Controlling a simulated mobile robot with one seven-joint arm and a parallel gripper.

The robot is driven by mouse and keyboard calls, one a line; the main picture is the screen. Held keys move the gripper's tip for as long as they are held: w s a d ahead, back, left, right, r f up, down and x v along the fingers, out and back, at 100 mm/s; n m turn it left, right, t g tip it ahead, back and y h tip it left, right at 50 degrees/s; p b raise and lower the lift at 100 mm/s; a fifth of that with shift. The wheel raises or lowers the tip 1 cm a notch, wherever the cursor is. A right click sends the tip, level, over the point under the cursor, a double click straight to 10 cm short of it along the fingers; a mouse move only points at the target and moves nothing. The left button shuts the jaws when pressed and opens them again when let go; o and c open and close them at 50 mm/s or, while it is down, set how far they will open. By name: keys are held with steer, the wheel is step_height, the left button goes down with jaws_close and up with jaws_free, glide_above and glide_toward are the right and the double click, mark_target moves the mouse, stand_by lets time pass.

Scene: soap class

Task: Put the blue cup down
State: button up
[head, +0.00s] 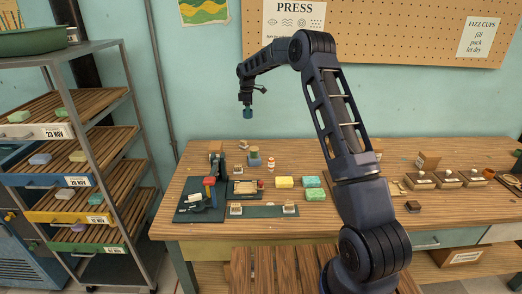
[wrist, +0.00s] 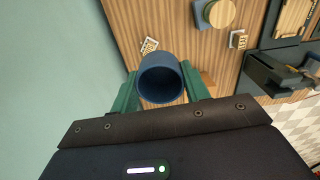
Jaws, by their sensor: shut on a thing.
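The blue cup (head: 247,113) is small in the head view and hangs in the air above the back left part of the wooden bench (head: 215,227). My gripper (head: 247,105) is above it, pointing down. In the wrist view the cup's round open mouth (wrist: 160,80) faces the camera and it looks empty. The green fingers of my gripper (wrist: 160,88) are shut on the cup, one on each side. The cup is clear of the bench top. The fingertips are partly hidden behind the cup.
A yellow soap (head: 284,182) and green soaps (head: 315,194) lie mid-bench. A drying rack (head: 143,160) stands left.

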glide_above(261, 148)
step_height(261, 148, down, 20)
steer(key=shift+s, duration=0.1)
stand_by(0.5)
steer(key=o, duration=1)
steer(key=shift+f, duration=0.1)
